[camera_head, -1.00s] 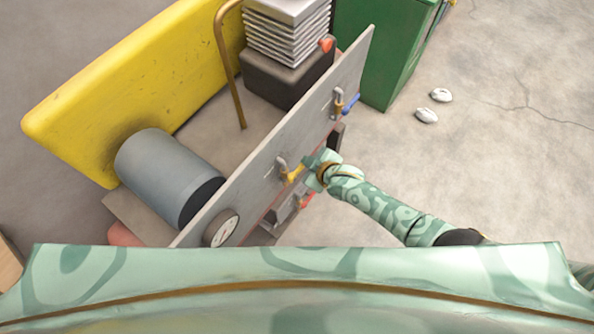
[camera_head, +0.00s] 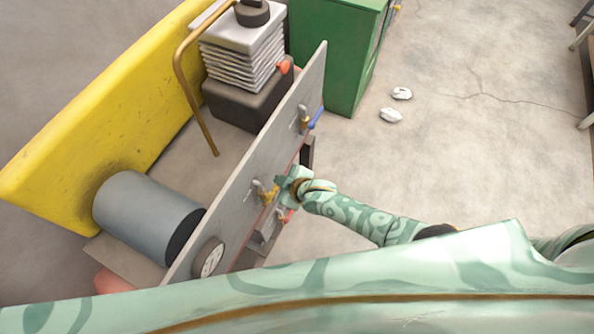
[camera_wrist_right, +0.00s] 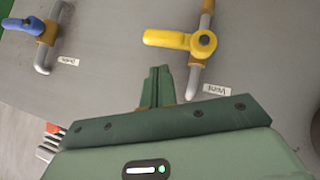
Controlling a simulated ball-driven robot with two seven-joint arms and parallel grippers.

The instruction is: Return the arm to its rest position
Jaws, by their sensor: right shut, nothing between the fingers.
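My right gripper (camera_head: 284,184) is in front of the grey panel (camera_head: 228,170), beside the yellow valve handle (camera_head: 269,194). In the right wrist view its green fingers (camera_wrist_right: 158,76) are shut with nothing between them. There the yellow handle (camera_wrist_right: 170,39) lies crosswise on its pipe, just beyond the fingertips, and a gap seems to show. My right arm (camera_head: 360,218) reaches in from the lower right, bent toward the panel. My left gripper is not in view.
A blue valve handle (camera_head: 316,118) and a round gauge (camera_head: 209,258) are on the panel. A red handle (camera_head: 287,216) is below my gripper. A green cabinet (camera_head: 330,50) stands behind. Two pale lumps (camera_head: 391,115) lie on the otherwise open floor at right.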

